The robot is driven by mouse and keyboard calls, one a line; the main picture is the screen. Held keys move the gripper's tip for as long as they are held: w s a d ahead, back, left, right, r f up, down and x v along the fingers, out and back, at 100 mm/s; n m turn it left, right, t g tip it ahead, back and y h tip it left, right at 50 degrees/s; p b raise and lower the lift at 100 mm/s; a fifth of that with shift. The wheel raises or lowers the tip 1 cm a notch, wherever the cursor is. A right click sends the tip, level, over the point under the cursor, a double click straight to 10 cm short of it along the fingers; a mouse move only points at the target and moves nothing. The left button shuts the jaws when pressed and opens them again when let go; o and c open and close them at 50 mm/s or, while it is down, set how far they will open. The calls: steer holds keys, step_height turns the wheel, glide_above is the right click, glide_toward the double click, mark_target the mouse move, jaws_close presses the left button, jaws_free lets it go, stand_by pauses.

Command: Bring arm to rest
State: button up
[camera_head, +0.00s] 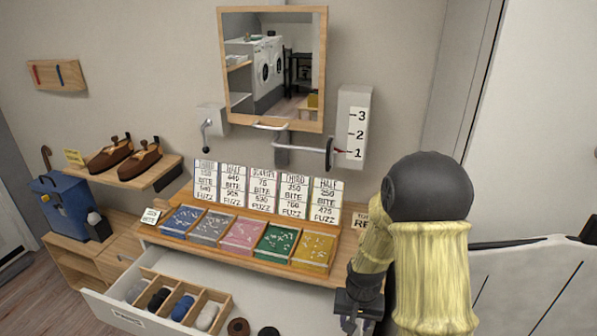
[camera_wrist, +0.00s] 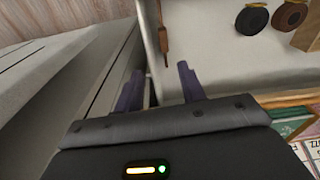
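My gripper (camera_head: 352,322) is at the lower right of the head view, beside the right end of the wooden shelf and low in front of it. My arm, with its yellow ribbed cover and black joint, bends above it. In the wrist view the two dark fingers of my gripper (camera_wrist: 160,88) stand apart with nothing between them. Beyond them show a pale surface and a dark gap. No held object is visible.
An open drawer (camera_head: 110,306) with a divided wooden tray (camera_head: 146,287) juts out left of my gripper. The shelf (camera_head: 262,262) carries several coloured trays and cards. A lever (camera_head: 330,153) sticks out from the wall. A white panel (camera_head: 540,130) stands at right.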

steer(key=s+r+n+t, duration=0.2)
steer(key=s+r, duration=0.8)
steer(key=r, duration=0.3)
steer(key=shift+s+d, duration=0.2)
steer(key=shift+d, duration=0.25)
